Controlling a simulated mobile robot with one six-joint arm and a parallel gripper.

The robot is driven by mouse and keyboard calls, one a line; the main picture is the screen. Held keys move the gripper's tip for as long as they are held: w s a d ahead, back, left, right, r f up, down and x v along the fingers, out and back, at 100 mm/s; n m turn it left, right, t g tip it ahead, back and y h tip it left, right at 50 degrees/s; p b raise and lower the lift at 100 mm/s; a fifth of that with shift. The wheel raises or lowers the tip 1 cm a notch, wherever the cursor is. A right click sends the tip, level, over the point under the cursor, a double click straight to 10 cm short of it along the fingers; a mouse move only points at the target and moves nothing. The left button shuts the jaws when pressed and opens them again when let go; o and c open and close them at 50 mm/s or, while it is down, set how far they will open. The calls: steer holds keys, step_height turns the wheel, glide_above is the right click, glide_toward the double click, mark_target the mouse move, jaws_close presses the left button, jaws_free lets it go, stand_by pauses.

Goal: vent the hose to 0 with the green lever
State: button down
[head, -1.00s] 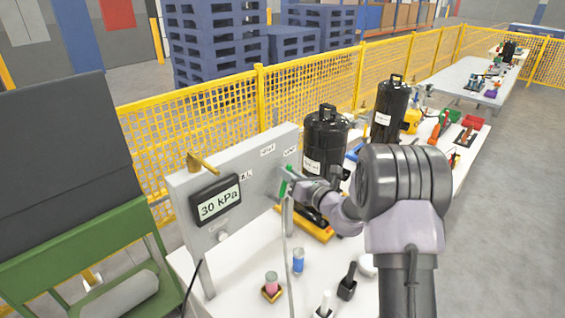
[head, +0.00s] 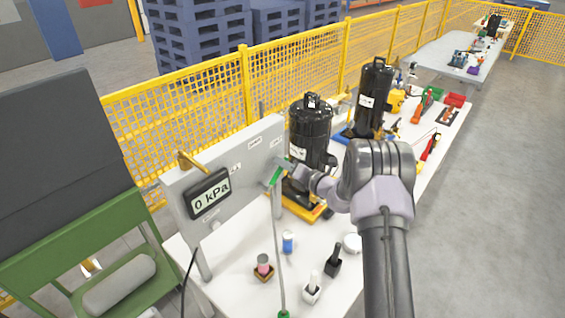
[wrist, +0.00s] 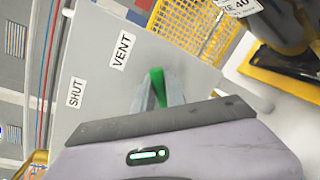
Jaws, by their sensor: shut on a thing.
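The green lever (head: 276,176) is on the right part of the grey panel (head: 233,160). It also shows in the wrist view (wrist: 158,86), where it stands between my gripper's fingers, near the VENT label (wrist: 122,50). My gripper (head: 279,172) is shut on the lever. The display (head: 210,194) on the panel reads 0 kPa. The pale hose (head: 277,255) hangs below the panel and ends in a green fitting (head: 284,314) at the lower edge of the view. The SHUT label (wrist: 75,92) is farther left in the wrist view.
A black compressor (head: 311,130) stands close behind my gripper, with another (head: 374,95) farther back. A brass lever (head: 190,160) is on the panel's top left. Small bottles and a blue can (head: 288,242) stand on the white table (head: 340,285). A yellow fence (head: 170,120) runs behind.

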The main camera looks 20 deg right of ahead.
stand_by(0.3)
steer(key=c, duration=1.4)
jaws_free()
steer(key=shift+o, duration=0.2)
steer(key=p+v, duration=0.1)
steer(key=v, duration=1.6)
steer(key=shift+s+p, duration=0.2)
steer(key=shift+p, duration=0.15)
steer(key=shift+d, duration=0.1)
